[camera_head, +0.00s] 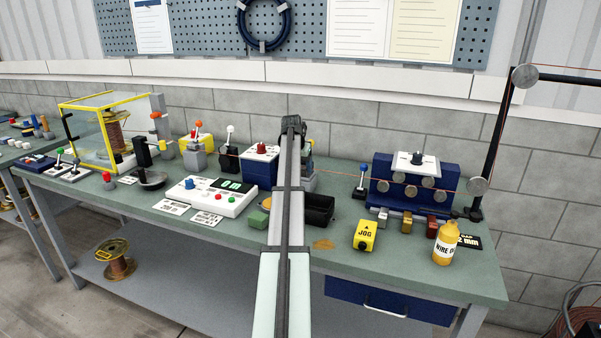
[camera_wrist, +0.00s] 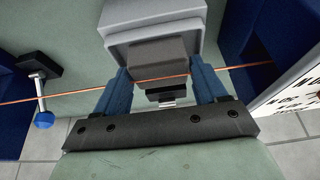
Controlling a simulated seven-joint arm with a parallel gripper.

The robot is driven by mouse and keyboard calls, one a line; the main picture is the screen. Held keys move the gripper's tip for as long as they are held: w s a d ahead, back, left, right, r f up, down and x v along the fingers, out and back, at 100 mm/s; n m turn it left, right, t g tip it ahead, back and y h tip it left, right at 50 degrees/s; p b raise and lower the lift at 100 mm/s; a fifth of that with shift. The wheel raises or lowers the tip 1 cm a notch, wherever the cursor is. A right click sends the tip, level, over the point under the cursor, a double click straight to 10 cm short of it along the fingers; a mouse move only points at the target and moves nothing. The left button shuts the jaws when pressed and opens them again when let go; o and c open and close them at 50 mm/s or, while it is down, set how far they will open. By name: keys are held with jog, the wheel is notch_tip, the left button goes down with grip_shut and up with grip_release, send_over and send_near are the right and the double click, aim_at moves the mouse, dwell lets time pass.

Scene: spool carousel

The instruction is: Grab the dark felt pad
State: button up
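In the wrist view, a dark grey block (camera_wrist: 160,55), which looks like the felt pad, sits in a light grey holder (camera_wrist: 150,22). The two blue fingers of my gripper (camera_wrist: 161,70) are wide apart, with their tips at the left and right sides of the block. I cannot tell whether they touch it. A small black piece with a light end shows between the fingers below the block. In the head view my own arm hides the gripper and the pad; only part of the grey holder (camera_head: 310,183) shows beside it.
A blue-knobbed lever (camera_wrist: 41,100) stands at left. Dark blue housings flank both sides. In the head view, a black tray (camera_head: 319,209) and a green block (camera_head: 258,219) are near the arm.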

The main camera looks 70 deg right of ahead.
jog(key=c, duration=0.7)
jog(key=shift+o, duration=0.2)
